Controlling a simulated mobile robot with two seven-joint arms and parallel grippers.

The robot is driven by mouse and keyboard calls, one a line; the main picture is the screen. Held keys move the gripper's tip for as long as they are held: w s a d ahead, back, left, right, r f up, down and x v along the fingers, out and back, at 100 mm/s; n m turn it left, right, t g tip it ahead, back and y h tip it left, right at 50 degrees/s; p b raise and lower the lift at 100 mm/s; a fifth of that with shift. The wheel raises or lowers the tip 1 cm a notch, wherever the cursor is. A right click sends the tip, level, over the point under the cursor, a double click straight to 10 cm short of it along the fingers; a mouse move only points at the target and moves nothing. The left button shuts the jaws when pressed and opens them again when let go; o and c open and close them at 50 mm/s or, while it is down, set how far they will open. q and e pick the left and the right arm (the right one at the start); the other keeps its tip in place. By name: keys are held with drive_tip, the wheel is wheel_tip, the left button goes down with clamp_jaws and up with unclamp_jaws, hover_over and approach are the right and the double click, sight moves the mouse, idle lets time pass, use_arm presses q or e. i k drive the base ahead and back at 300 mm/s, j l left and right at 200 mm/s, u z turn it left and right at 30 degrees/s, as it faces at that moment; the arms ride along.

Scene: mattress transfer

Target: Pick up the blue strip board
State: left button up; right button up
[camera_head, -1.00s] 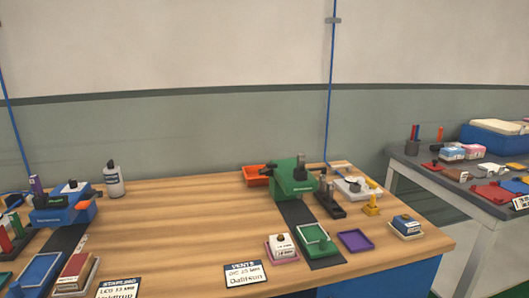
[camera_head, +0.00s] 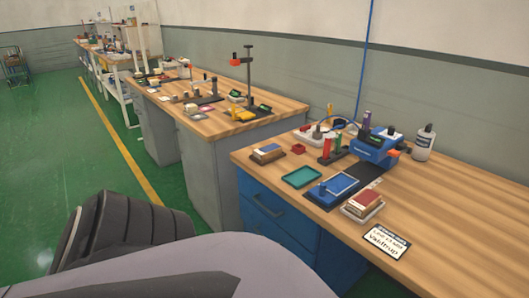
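A flat blue board (camera_head: 338,185) with a dark rim lies on a dark strip (camera_head: 355,178) near the front edge of the nearer wooden table. I cannot tell for certain that it is the blue strip board. A blue machine (camera_head: 374,146) stands behind it. A teal tray (camera_head: 301,178) lies to its left and a stack with a red top (camera_head: 363,203) to its right. Grey and black parts of my body fill the lower left. Neither gripper shows.
The wooden table (camera_head: 445,210) has bare room on the right, and blue drawers (camera_head: 265,210) below. A white label card (camera_head: 386,242) lies at its front edge. A second bench (camera_head: 215,124) stands farther left. Green floor (camera_head: 40,150) with a yellow line is open at left.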

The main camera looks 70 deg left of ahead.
sight(267, 152)
drive_tip(key=u, duration=2.1)
drive_tip(key=i+j, duration=0.25)
drive_tip(key=i, duration=0.2)
drive_tip(key=i+j, duration=0.25)
drive_tip(key=i, duration=0.15)
drive_tip(key=i+j+z, duration=0.15)
drive_tip(key=z, duration=0.25)
drive_tip(key=i+j+z, duration=0.2)
drive_tip(key=z, duration=0.15)
